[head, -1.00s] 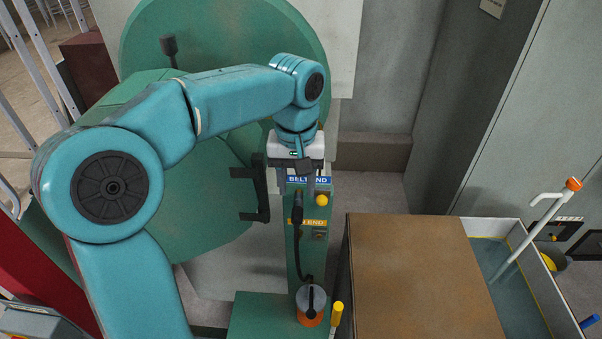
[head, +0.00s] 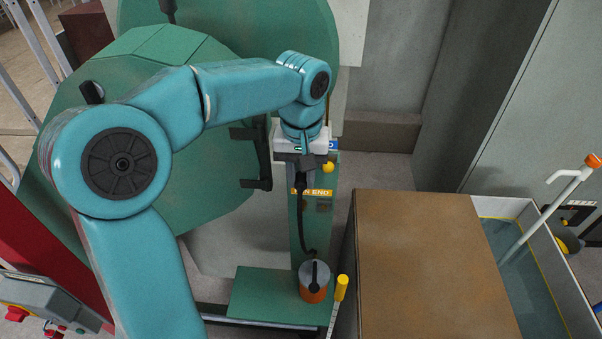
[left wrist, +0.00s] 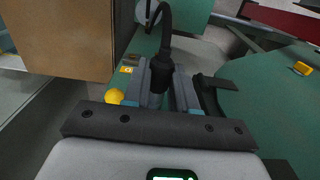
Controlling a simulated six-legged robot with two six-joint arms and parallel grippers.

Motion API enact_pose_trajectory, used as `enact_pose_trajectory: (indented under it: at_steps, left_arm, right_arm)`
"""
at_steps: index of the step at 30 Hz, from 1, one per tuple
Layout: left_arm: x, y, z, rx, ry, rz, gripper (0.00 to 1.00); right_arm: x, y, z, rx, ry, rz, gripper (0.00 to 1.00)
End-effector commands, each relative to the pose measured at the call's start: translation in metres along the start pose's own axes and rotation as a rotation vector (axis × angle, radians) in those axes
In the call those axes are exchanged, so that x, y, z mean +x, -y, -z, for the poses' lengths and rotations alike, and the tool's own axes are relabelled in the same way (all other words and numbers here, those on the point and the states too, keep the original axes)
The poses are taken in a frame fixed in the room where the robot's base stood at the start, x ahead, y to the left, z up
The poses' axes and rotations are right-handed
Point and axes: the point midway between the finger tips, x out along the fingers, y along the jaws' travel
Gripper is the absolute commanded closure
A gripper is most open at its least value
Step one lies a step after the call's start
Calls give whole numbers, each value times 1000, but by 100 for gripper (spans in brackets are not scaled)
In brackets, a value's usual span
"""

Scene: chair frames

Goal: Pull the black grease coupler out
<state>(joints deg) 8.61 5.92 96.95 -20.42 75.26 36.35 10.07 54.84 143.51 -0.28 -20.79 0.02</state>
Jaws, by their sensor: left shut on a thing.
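The black grease coupler (left wrist: 160,76) sits between the two grey fingers of my left gripper (left wrist: 160,88) in the left wrist view, and they are shut on it. In the head view my left gripper (head: 300,170) points down at the front of the green post, and the coupler's lower part (head: 298,186) shows just below it. A black hose (head: 302,232) runs from the coupler down to a grey and orange grease pot (head: 314,283). The fitting behind the coupler is hidden, so I cannot tell whether it is still seated. My right gripper is out of view.
A yellow cap (head: 328,168) is close beside the gripper, above the "FAN END" label (head: 311,192). A black bracket (head: 262,182) juts from the green housing at left. A brown box (head: 425,260) stands at right. A yellow-handled tool (head: 341,288) stands beside the pot.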

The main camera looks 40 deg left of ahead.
Motion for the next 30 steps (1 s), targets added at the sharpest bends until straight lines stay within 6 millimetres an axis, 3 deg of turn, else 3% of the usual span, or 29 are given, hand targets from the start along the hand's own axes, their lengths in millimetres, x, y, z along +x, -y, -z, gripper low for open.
enact_pose_trajectory:
  at_steps: [20, 30]
  left_arm:
    - [-4, 0, -10, -2, -6, -4, 100]
    - [-1, 0, -37, -1, -5, -3, 100]
  right_arm:
    - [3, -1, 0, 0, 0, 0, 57]
    - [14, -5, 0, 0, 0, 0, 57]
